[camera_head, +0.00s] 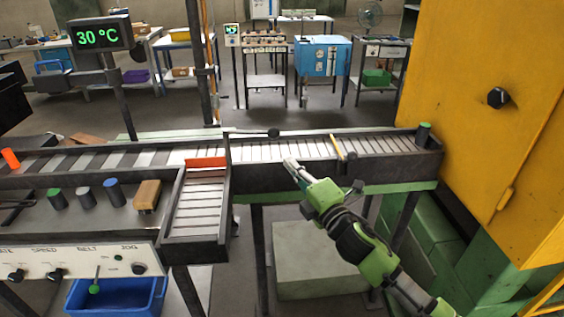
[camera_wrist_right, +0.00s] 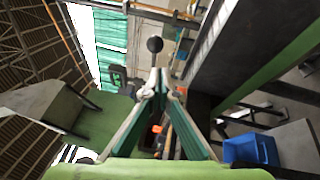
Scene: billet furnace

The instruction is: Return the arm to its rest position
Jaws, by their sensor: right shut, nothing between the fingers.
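My right arm comes in from the lower right in the head view, green and black. Its gripper (camera_head: 291,164) is in front of the roller conveyor (camera_head: 285,150), at about the height of its near rail, with nothing held. In the right wrist view the two fingers of my right gripper (camera_wrist_right: 155,78) come together at the tips, empty. I cannot tell whether it touches the rail. My left gripper is not in view.
The yellow cabinet (camera_head: 490,90) stands close on the right. A side chute (camera_head: 198,205) with an orange-red bar runs off the conveyor. A control panel (camera_head: 75,262) and blue bin (camera_head: 118,297) are at lower left. A glowing orange piece (camera_head: 10,158) lies far left.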

